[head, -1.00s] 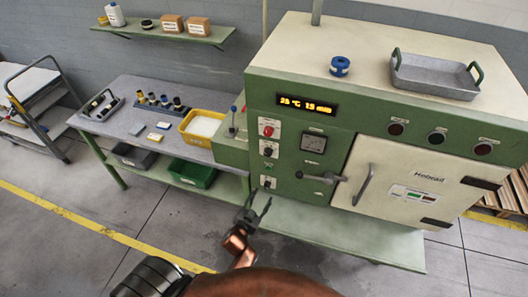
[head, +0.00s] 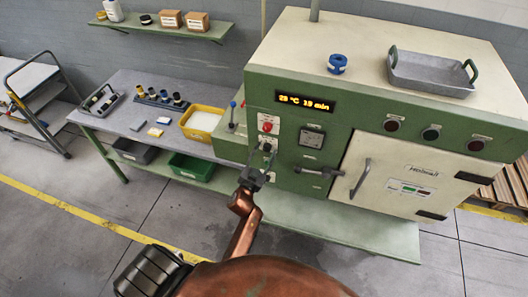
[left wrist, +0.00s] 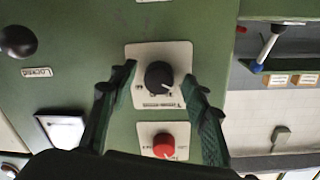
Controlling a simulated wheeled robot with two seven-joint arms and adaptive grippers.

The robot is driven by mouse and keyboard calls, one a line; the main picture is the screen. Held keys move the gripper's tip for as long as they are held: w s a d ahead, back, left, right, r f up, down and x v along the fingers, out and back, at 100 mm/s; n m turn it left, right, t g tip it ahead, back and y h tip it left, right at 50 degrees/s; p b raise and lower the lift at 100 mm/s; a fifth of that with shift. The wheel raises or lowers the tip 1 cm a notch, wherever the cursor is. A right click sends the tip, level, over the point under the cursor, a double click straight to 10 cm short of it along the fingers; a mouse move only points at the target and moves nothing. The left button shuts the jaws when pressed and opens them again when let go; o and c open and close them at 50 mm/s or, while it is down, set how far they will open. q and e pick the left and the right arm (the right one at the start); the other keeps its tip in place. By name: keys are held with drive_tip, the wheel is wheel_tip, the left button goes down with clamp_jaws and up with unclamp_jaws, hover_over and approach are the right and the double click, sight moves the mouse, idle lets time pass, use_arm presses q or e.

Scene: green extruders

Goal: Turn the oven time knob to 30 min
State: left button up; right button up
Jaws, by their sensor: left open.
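The green oven's time knob (left wrist: 159,78) is black with a white pointer line, on a white plate whose label begins "Time". In the head view the knob (head: 267,146) sits just below the red knob (head: 267,127). My left gripper (head: 264,158) is open in front of this panel. In the left wrist view the fingers of my left gripper (left wrist: 158,80) are on either side of the black knob, with visible gaps. The display (head: 305,102) shows yellow digits that look like 28 °C and 13 min.
The black-balled latch handle (head: 325,172) and the gauge (head: 311,138) are right of the knobs. A yellow bin (head: 186,128) stands on the table to the left. A grey tray (head: 432,88) sits on the oven.

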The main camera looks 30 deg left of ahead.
use_arm(q)
drive_tip(key=shift+c, duration=0.2)
drive_tip(key=c, duration=1.1)
drive_tip(key=shift+a, duration=0.2)
drive_tip(key=shift+d, duration=0.15)
drive_tip(key=shift+m, duration=1.1)
drive_tip(key=m, duration=0.5)
drive_tip(key=shift+r+g, duration=0.15)
drive_tip(key=shift+g, duration=0.15)
drive_tip(key=shift+m, duration=0.3)
